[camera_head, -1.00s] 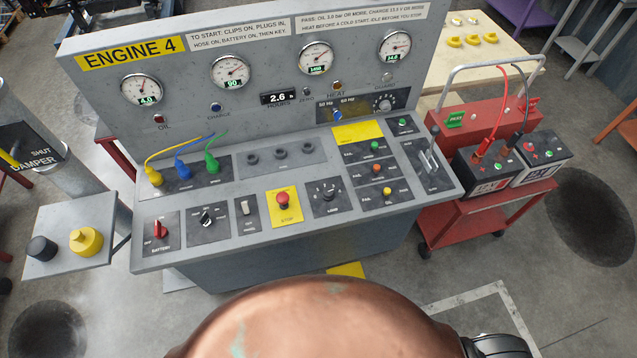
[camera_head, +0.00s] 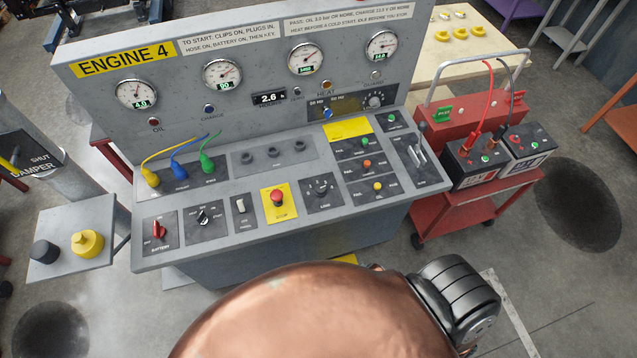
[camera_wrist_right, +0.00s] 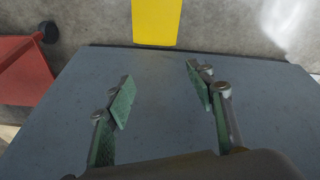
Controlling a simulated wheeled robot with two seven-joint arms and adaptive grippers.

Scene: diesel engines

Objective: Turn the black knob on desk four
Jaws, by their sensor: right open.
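The Engine 4 desk (camera_head: 300,222) is a grey console with an upright gauge panel. A black knob (camera_head: 321,187) sits on its sloping top, right of the red stop button (camera_head: 277,197). No knob shows between the fingers. My left gripper is not in view.
My copper-coloured arm covers the bottom middle of the head view. A red trolley (camera_head: 475,205) with two batteries stands right of the desk. A side shelf (camera_head: 105,222) holds a yellow cap (camera_head: 87,243) and a black cap (camera_head: 44,251). Colored plugs (camera_head: 180,182) stand on the desk.

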